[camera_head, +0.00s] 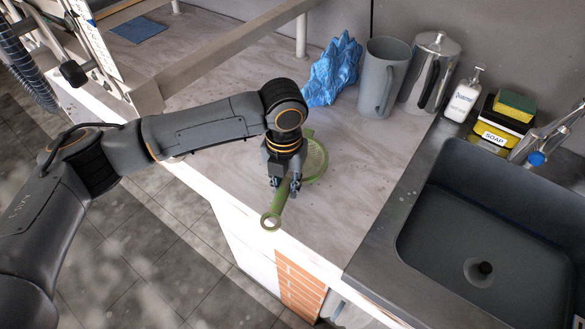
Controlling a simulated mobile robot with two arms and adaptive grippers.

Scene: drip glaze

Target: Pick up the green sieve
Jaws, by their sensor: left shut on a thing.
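The green sieve (316,161) is on or just above the wooden counter (370,165), left of the sink. I cannot tell whether the sieve is clear of the counter. My right gripper is not in view.
A grey jug (385,75), a metal pitcher (430,70) and blue gloves (335,70) stand at the back. A soap bottle (463,98) and a sponge (514,107) sit behind the sink (490,230). A wooden beam (220,60) crosses the upper left.

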